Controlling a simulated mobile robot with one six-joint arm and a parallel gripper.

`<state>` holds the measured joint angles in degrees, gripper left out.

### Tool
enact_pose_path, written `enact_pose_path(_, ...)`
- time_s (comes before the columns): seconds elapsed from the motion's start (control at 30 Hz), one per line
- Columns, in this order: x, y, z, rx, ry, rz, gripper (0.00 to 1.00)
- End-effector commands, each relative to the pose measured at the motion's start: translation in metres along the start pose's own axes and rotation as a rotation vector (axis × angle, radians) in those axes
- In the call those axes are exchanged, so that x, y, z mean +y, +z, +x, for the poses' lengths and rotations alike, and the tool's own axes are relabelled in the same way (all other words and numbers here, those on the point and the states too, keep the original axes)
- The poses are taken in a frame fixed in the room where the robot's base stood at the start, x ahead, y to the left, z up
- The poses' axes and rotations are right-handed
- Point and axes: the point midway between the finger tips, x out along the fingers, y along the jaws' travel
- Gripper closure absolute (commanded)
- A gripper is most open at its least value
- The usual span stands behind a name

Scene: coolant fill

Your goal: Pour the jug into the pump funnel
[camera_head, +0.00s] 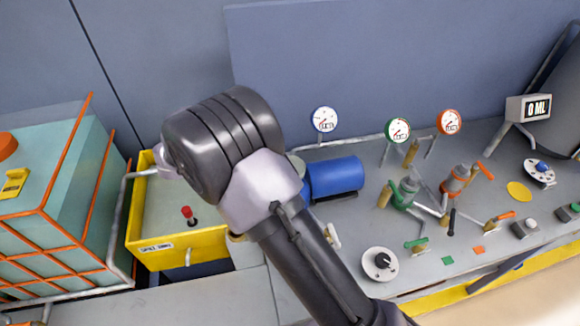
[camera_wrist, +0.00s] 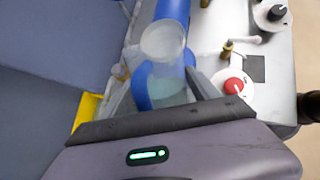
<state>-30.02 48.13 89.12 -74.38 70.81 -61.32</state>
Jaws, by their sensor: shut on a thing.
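A translucent jug (camera_wrist: 163,42) with a pale round rim shows in the wrist view, with pale teal in its lower part. My gripper (camera_wrist: 165,86) is shut on it, one grey finger on each side. A curved blue part shows beside the jug's body; I cannot tell if it is the handle. The blue pump (camera_head: 336,177) lies on the bench just right of my arm in the head view, and a blue body, likely the pump, shows beyond the jug. I cannot make out the funnel clearly.
A yellow-sided tray (camera_head: 190,250) with a red-knobbed lever and a teal tank (camera_head: 45,190) in an orange frame stand left. Gauges, valves and a dial (camera_head: 381,264) crowd the bench right. A display (camera_head: 528,108) reads 0 ML. A wall stands behind.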

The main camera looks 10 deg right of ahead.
Motion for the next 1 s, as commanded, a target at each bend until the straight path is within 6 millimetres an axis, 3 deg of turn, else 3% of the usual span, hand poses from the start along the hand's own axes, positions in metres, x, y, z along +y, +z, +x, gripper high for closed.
enact_pose_path(1.0,0.0014,0.0081,-0.0048,0.092,0.0,0.014,0.99)
